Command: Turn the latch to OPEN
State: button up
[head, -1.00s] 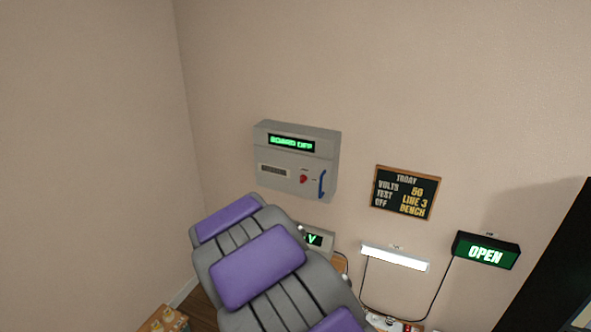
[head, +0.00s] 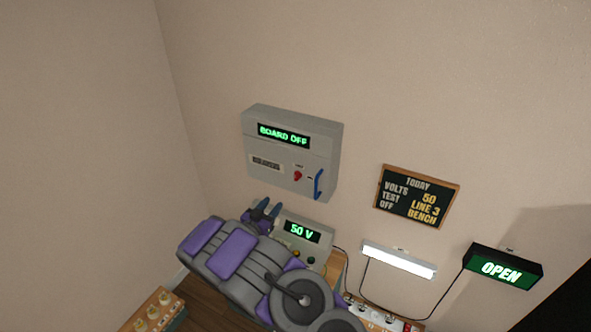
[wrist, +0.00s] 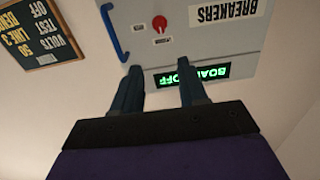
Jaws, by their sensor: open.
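A grey breaker box (head: 270,181) hangs on the wall, its lit display (head: 284,133) reading BOARD OFF. A small red knob (head: 297,175), likely the latch, sits on its front, left of a blue handle (head: 318,184). In the wrist view, upside down, the red knob (wrist: 159,23) has small labels beside it, too small to read surely. The blue handle (wrist: 111,32) shows left of it. My gripper (head: 267,208) is open and empty, below the box's lower edge and apart from the knob. Its two fingers (wrist: 158,76) point towards the box in the wrist view.
A meter (head: 302,231) reading 50 V stands below the box, close to my arm. A chalkboard (head: 416,197), a white lamp (head: 399,260) and a green OPEN sign (head: 502,271) are on the wall to the right. A crate (head: 153,312) is at lower left.

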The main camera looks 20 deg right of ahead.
jog(key=d, duration=0.1)
jog(key=b, duration=0.2)
send_near(297, 177)
jog(key=x, duration=0.6)
jog(key=shift+w+f, duration=0.1)
jog(key=shift+b+x, duration=0.3)
jog(key=shift+x, duration=1.2)
jog(key=shift+c, duration=0.7)
jog(key=shift+a+r, duration=0.3)
jog(key=shift+a, duration=0.4)
jog(key=c, duration=0.5)
grip_shut()
jog(key=shift+d, duration=0.1)
jog(key=shift+r, duration=0.1)
